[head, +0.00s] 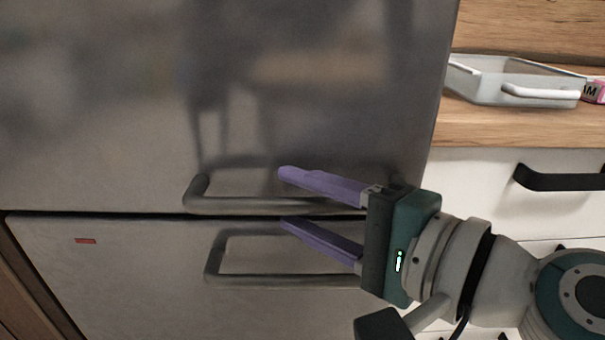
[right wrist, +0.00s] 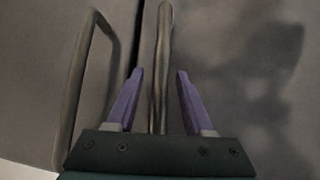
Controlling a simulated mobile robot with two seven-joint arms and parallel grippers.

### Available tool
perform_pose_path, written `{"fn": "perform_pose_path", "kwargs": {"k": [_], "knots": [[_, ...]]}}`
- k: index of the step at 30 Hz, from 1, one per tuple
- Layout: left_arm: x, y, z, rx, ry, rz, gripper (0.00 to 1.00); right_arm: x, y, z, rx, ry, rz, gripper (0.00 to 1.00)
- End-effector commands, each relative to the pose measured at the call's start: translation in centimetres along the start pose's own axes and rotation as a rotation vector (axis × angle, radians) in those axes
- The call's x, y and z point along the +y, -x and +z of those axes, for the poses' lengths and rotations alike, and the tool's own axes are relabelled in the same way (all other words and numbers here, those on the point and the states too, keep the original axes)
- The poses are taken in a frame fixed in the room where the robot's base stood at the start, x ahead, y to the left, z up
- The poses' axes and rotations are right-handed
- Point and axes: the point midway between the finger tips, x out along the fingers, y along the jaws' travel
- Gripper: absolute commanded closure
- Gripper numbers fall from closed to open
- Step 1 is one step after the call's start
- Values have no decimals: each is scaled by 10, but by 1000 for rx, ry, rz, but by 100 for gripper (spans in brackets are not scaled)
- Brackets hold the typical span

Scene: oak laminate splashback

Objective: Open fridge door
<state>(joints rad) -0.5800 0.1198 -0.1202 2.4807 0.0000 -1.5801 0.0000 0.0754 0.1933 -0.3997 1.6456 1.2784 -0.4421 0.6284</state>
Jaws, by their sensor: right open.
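The fridge has a grey metal upper door (head: 120,110) with a horizontal bar handle (head: 235,206) along its bottom edge. The door is shut, with a dark seam below it. My right gripper (head: 286,198) is open in front of the handle, its purple fingers pointing left, one above the bar and one below. In the right wrist view the handle (right wrist: 163,40) runs between the two spread fingers (right wrist: 160,74), with gaps on both sides. Contact is not visible. The gripper hides the handle's right end in the head view. My left gripper is not in view.
A lower door (head: 130,270) with a similar handle (head: 235,278) sits just below, close to my lower finger.

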Motion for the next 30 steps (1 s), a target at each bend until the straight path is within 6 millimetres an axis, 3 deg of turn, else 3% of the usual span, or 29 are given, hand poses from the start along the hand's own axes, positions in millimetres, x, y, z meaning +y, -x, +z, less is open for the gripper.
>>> {"fn": "perform_pose_path", "kwargs": {"k": [3, 17, 30], "knots": [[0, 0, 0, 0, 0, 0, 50, 0, 0, 0, 0, 0, 0, 49], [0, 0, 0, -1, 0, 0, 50, 0, 0, 0, 0, 0, 0, 100], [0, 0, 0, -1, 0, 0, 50, 0, 1, 0, 0, 0, -1, 100]]}}
